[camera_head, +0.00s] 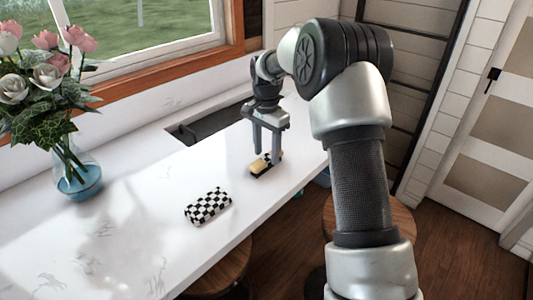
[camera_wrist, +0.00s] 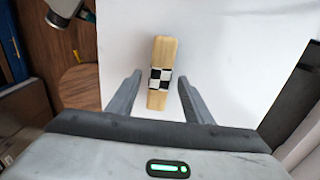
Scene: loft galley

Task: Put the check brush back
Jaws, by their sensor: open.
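The check brush (camera_head: 261,168) lies on the white counter near its front edge. In the wrist view the check brush (camera_wrist: 163,53) has a pale wooden body with a black-and-white checked band. My gripper (camera_head: 266,157) points down over it, with its fingers apart. In the wrist view my gripper (camera_wrist: 160,82) is open, one finger to each side of the brush, with white counter showing between. I cannot tell how far the fingertips are above the counter. A black-and-white checked case (camera_head: 208,205) lies on the counter, left of and nearer than the brush.
A dark sink (camera_head: 205,125) is set into the counter (camera_head: 120,235) behind the brush. A glass vase of flowers (camera_head: 78,178) stands at the left by the window. Wooden stools (camera_head: 220,272) stand below the front edge. The counter around the case is clear.

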